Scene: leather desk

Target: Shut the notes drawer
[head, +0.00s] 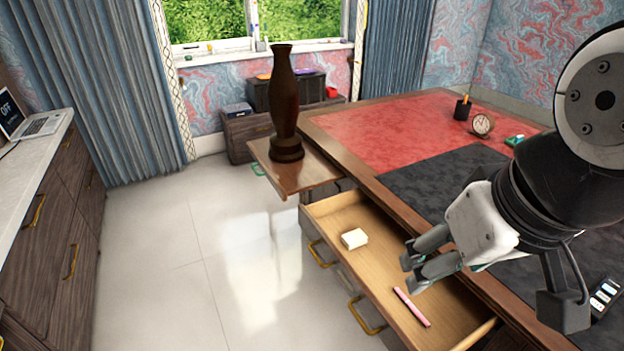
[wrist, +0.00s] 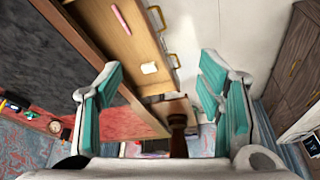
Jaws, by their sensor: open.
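The notes drawer (head: 375,258) is pulled out from the desk's near side, with its wooden inside showing. A cream note block (head: 354,239) and a pink pen (head: 411,306) lie in it, apart from each other. In the wrist view the drawer (wrist: 127,48) runs across the upper middle, with the pen (wrist: 120,20) and block (wrist: 149,68) inside. Brass handles (head: 366,316) sit on its front. My gripper (head: 407,273) is open and empty, over the drawer's right part in the head view. I cannot tell its exact height above the drawer.
A dark vase (head: 285,105) stands on a pulled-out wooden board (head: 308,181) beyond the drawer. The desk top (head: 375,135) carries a clock (head: 482,124) and pen cup (head: 463,108). Clear tiled floor (head: 190,255) lies left of the drawer, before a cabinet (head: 45,235).

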